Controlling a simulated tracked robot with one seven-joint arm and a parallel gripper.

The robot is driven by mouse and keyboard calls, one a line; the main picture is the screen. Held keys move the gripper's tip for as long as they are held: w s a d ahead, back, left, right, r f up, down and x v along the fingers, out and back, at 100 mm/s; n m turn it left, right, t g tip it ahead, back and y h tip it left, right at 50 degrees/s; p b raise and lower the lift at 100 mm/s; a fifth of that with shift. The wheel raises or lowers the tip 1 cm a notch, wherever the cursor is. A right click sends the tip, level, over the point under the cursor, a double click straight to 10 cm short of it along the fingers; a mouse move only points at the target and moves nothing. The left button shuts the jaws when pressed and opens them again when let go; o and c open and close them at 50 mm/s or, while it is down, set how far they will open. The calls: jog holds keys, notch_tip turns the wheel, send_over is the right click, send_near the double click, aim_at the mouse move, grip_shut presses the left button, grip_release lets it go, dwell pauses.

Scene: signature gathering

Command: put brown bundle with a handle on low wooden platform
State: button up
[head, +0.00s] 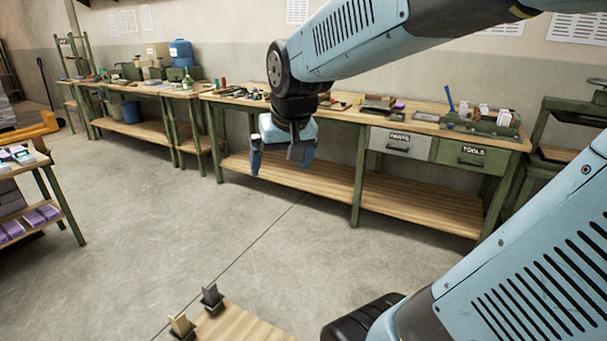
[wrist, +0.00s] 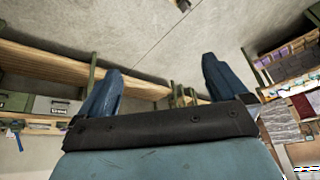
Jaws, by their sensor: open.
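My gripper (head: 281,160) hangs open and empty in the air, in front of the long workbench in the head view. Its two blue fingers stand wide apart in the wrist view (wrist: 160,78), with nothing between them. A low wooden platform (head: 240,325) shows at the bottom edge of the head view, cut off by the frame. I cannot make out a brown bundle with a handle in either view.
A shelf rack (head: 40,190) with packets stands at left. The concrete floor (head: 150,220) between is clear.

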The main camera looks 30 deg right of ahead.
jog(key=s+r+n, duration=0.1)
jog(key=s, duration=0.8)
jog(key=shift+s+d+r+t, duration=0.2)
jog(key=shift+s+t, duration=0.1)
jog(key=shift+s, duration=0.1)
